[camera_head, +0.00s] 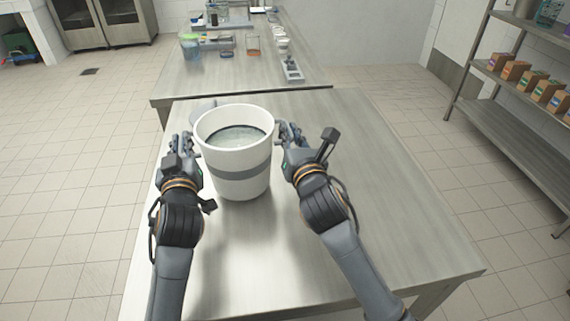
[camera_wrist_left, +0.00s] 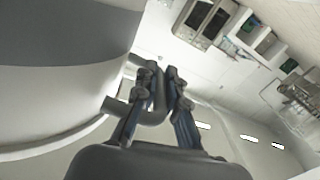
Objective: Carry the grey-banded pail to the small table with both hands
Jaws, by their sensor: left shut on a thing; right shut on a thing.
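The grey-banded pail (camera_head: 232,187) is white with a grey band and stands between my two grippers over the steel table. It looks upright, and its inside shows a greyish content. My left gripper (camera_head: 190,140) is at the pail's left side, shut on its left handle. In the left wrist view the fingers (camera_wrist_left: 160,88) close around the grey handle, with the pail wall (camera_wrist_left: 60,90) filling the left. My right gripper (camera_head: 284,132) is at the right side, shut on the right handle, which is mostly hidden by the fingers. I cannot tell whether the pail's base touches the table.
The near steel table (camera_head: 390,220) is clear to the right of the pail. A second steel table (camera_head: 185,88) behind it holds containers and small items. A shelf rack (camera_head: 510,125) with several small boxes stands at the right. Tiled floor is open on the left.

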